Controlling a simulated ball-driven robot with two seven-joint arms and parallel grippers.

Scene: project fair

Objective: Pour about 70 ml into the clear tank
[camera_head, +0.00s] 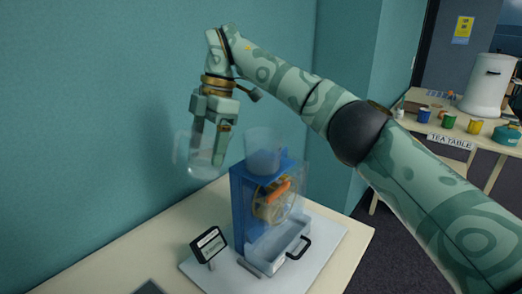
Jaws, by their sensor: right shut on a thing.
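My right gripper (209,143) points down and is shut on a clear jug (190,158), whose handle shows at its left. The jug is in the air to the left of the clear tank (263,146), apart from it in the picture. Its contents are too faint to tell. The tank sits on top of a blue stand (240,212) with a yellow and orange wheel (271,201) in its front. I cannot make out any liquid level in the tank. My left gripper is not in view.
A clear tray (272,250) with a dark handle sits below the wheel on a white board (318,248). A small black sign (208,244) stands at the left. A tea table (455,146) with several cups and a white urn (487,86) is at the far right.

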